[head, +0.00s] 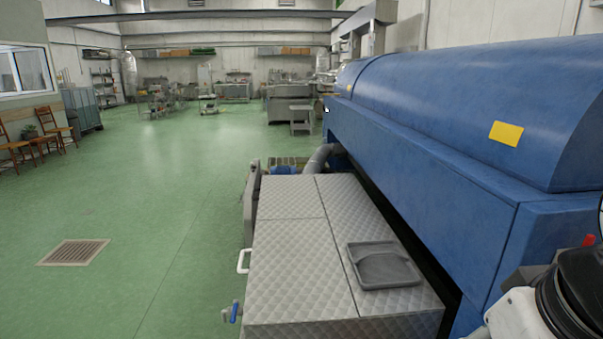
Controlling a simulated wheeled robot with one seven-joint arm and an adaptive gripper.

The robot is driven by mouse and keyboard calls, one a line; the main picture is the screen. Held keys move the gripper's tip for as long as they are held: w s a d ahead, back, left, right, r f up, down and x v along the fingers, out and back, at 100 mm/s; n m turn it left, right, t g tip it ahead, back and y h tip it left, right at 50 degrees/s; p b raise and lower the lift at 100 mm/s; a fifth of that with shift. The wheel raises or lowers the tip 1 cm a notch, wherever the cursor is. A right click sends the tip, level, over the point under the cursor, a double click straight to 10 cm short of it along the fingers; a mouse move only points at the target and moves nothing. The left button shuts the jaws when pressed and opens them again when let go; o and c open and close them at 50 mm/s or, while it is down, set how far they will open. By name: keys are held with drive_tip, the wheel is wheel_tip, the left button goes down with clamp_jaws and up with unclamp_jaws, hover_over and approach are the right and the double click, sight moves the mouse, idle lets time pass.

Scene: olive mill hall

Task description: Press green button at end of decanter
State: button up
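The decanter is a long blue machine (440,120) with a rounded cover, running from the right foreground toward the back. A yellow label (506,133) is on its cover. I see no green button in this view. A small red part (589,240) shows at the right edge, partly behind dark and white parts in the lower right corner; I cannot tell what it belongs to. My gripper is not in view.
A metal-plated box (290,250) stands along the decanter's left side, with a grey tray (383,264) on top and a white handle (243,260). Green floor (150,200) with a drain grate (74,252) is open to the left. Chairs (52,128) stand by the left wall.

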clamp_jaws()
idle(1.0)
